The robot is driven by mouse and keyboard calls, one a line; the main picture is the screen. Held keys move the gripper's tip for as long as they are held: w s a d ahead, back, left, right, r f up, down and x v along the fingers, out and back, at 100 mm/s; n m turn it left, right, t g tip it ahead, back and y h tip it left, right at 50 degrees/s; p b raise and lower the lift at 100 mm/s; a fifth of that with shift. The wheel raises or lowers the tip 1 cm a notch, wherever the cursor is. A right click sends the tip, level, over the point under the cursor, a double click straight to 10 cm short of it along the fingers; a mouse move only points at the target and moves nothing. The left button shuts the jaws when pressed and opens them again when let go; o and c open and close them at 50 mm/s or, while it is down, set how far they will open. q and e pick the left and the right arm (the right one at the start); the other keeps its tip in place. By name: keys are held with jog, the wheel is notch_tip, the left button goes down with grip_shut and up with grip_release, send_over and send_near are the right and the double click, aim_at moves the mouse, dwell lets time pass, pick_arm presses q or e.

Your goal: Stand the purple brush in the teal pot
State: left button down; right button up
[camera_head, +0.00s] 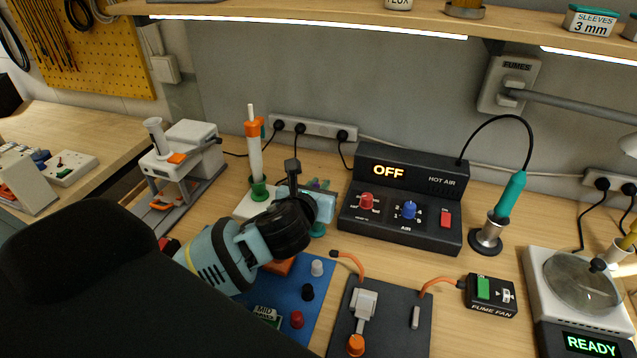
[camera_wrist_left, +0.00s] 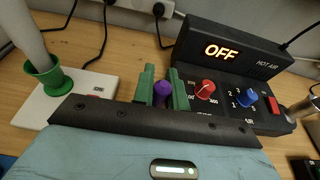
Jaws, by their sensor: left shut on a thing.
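My left gripper (camera_head: 319,184) is above the bench, in front of the hot air box's left end. In the left wrist view its two green fingers (camera_wrist_left: 163,90) are shut on the purple brush (camera_wrist_left: 162,88). Only a rounded purple end of the brush shows between them; the rest is hidden. A small teal-green piece (camera_head: 317,230) shows just below the gripper in the head view. It may be part of the teal pot, but the gripper hides most of it and I cannot tell. My right gripper is not in view.
A white tool stands in a green holder (camera_head: 260,190) close left of the gripper. The hot air box (camera_head: 400,210), reading OFF, is close on the right. A blue mat (camera_head: 318,268) with several small caps lies in front. Bare bench shows right of the box.

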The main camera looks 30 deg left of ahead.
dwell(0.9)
pick_arm(q)
jog(key=c, duration=1.3)
grip_release()
jog(key=shift+s, duration=0.1)
jog(key=shift+v, duration=3.85)
